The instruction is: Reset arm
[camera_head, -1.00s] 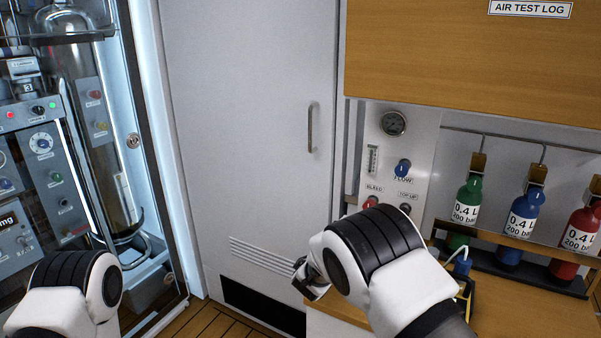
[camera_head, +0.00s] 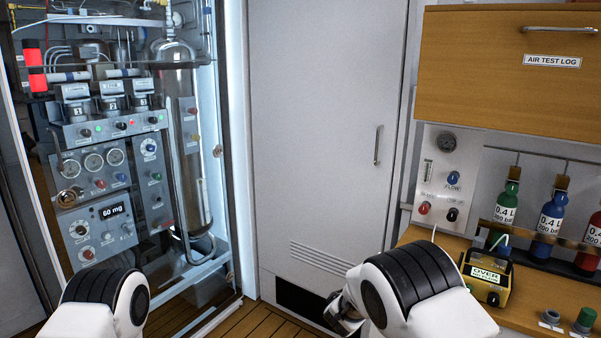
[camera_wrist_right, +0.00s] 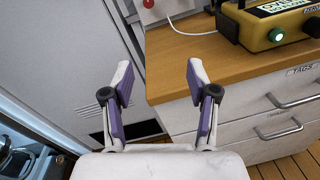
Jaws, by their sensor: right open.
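My right arm (camera_head: 415,290) comes in from the bottom of the head view, and its gripper (camera_head: 343,314) is mostly hidden behind the forearm. In the right wrist view the right gripper (camera_wrist_right: 158,88) is open, with its two purple-padded fingers apart and nothing between them. It is in front of the wooden counter's corner and the grey door. My left arm (camera_head: 98,302) shows at the bottom left of the head view; its gripper is out of view.
A wooden counter (camera_head: 540,295) with drawers stands at right, carrying a yellow device (camera_head: 486,277). Gas bottles (camera_head: 549,222) and a fill panel (camera_head: 447,180) are behind it. A grey door (camera_head: 315,130) is in the middle. A lit instrument cabinet (camera_head: 105,215) is at left.

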